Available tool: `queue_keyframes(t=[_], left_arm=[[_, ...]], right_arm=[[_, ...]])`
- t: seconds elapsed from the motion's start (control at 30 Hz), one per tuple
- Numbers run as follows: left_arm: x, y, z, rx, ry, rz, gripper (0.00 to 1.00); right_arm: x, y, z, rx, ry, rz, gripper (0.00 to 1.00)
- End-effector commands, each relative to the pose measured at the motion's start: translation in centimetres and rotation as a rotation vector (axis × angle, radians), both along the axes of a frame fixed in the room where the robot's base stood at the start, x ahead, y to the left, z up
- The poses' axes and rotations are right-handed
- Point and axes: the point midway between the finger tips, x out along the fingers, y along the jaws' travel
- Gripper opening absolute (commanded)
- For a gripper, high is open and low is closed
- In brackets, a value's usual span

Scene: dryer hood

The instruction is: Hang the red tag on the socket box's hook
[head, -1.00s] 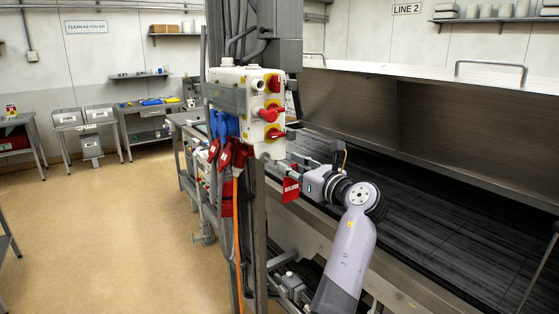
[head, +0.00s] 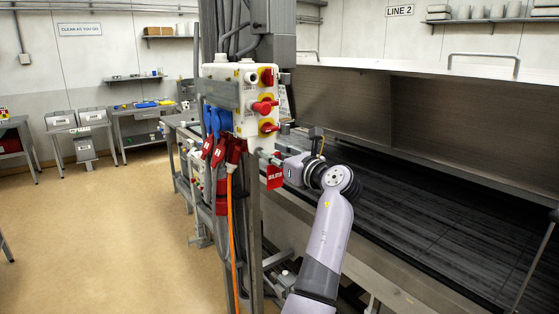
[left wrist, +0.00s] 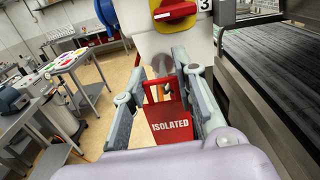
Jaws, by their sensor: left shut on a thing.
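The red tag (head: 275,178), marked ISOLATED, hangs from my left gripper (head: 268,158), which is shut on it. In the left wrist view the tag (left wrist: 170,125) hangs between the fingers of the left gripper (left wrist: 160,72), its lettering facing the camera. The white socket box (head: 246,124), with red rotary switches on yellow plates, is on the grey post. In the left wrist view the socket box (left wrist: 152,42) is just beyond the fingertips. I cannot make out the hook. My right gripper is not in view.
Blue and red plugs (head: 218,150) with hanging cables crowd the box's underside, left of the gripper. A dark conveyor belt (head: 430,210) under a steel hood (head: 440,110) lies to the right. Open floor (head: 120,230) is at the left.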

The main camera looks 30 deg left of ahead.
Motion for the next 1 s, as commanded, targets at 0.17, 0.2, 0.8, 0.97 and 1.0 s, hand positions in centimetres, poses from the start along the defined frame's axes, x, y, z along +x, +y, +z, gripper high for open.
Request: queue_keyframes(t=[0.17,0.2,0.8,0.97,1.0], left_arm=[[0.4,1.1,-0.2,0.001,0.000,0.001,0.09],[0.5,1.3,-0.2,0.000,-0.001,0.001,0.09],[1.8,4.5,-0.5,0.001,0.002,0.002,0.09],[1.9,4.5,-0.7,0.000,0.000,0.000,0.09],[1.9,4.5,-0.8,0.000,0.000,0.000,0.09]], right_arm=[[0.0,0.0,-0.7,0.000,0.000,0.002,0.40],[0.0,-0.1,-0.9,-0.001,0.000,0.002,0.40],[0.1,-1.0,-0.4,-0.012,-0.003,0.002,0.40],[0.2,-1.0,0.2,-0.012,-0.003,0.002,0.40],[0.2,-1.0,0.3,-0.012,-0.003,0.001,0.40]])
